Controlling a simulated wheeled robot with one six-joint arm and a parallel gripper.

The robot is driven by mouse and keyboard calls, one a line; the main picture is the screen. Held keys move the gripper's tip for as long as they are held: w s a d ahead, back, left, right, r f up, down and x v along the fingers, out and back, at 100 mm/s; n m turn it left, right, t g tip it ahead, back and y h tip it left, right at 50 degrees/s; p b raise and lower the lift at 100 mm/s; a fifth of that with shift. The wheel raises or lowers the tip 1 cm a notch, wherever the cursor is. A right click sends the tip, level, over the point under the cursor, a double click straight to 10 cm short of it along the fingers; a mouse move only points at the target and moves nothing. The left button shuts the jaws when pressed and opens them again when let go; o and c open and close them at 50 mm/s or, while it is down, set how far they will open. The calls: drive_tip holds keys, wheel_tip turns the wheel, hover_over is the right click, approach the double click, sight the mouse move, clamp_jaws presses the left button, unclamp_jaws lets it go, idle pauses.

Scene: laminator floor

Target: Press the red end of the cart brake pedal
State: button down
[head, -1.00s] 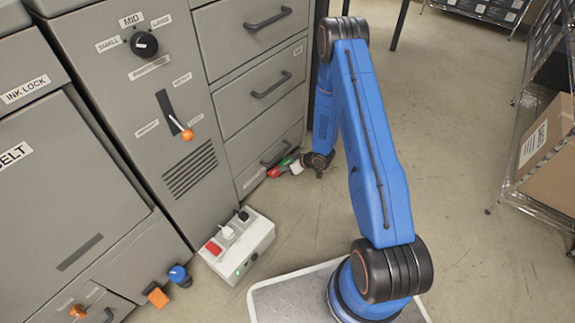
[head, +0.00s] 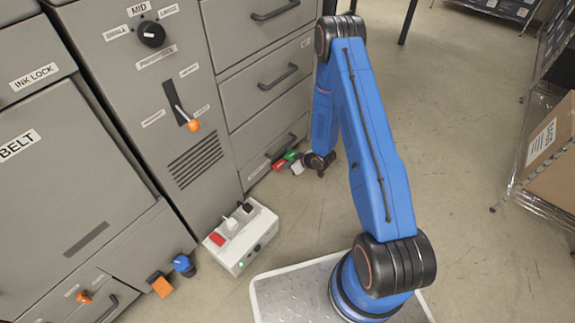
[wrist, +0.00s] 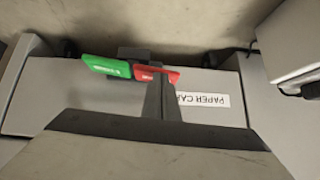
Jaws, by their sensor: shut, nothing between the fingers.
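The brake pedal is a low two-coloured bar at the foot of the grey drawer cart. Its red end (head: 279,167) is nearer the camera and its green end (head: 291,155) farther. In the wrist view the green end (wrist: 105,67) is at left and the red end (wrist: 173,76) at right. My gripper (head: 297,169) is low beside the pedal, just right of the red end. In the wrist view its shut, empty fingers (wrist: 158,82) overlap the red end and hide part of it. I cannot tell whether they touch it.
A white switch box (head: 240,238) stands on the floor left of my arm. Orange (head: 161,285) and blue (head: 183,264) pedals are by the grey machine. A wire shelf with a cardboard box (head: 552,150) is at right. Floor behind the arm is clear.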

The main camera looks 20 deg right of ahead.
drive_tip(key=shift+s+a+f+n+t+h, duration=0.15)
drive_tip(key=shift+s+a+f, duration=0.1)
drive_tip(key=shift+f, duration=0.2)
drive_tip(key=shift+s+a+f+n+t+h, duration=0.1)
drive_tip(key=shift+a+f+n+t+h, duration=0.1)
drive_tip(key=shift+f, duration=0.2)
